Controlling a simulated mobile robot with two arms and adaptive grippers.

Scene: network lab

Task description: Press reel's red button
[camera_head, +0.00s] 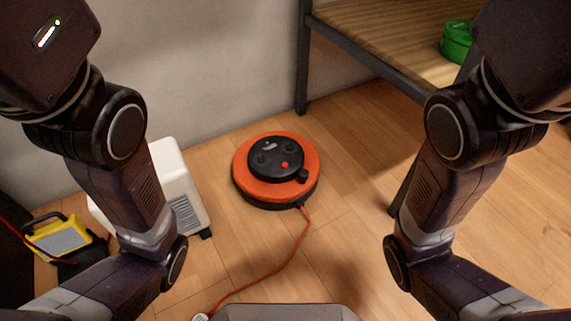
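The reel (241,180) is a round orange and black cable reel lying flat on the wooden floor, in the middle of the head view. Its black top holds several round dark sockets and a small red button (285,165) on the right front part. An orange cable (299,245) runs from its front edge toward the bottom of the view. Nothing covers the red button. My two arms come in on the left and right sides, apart from the reel. Both grippers are outside the picture.
A white boxy unit (182,172) stands left of the reel, partly behind my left arm. A yellow work lamp (58,238) is at the far left. A wooden-topped table (385,38) with dark metal legs stands at back right, bearing a green object (456,42). Floor right of the reel is clear.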

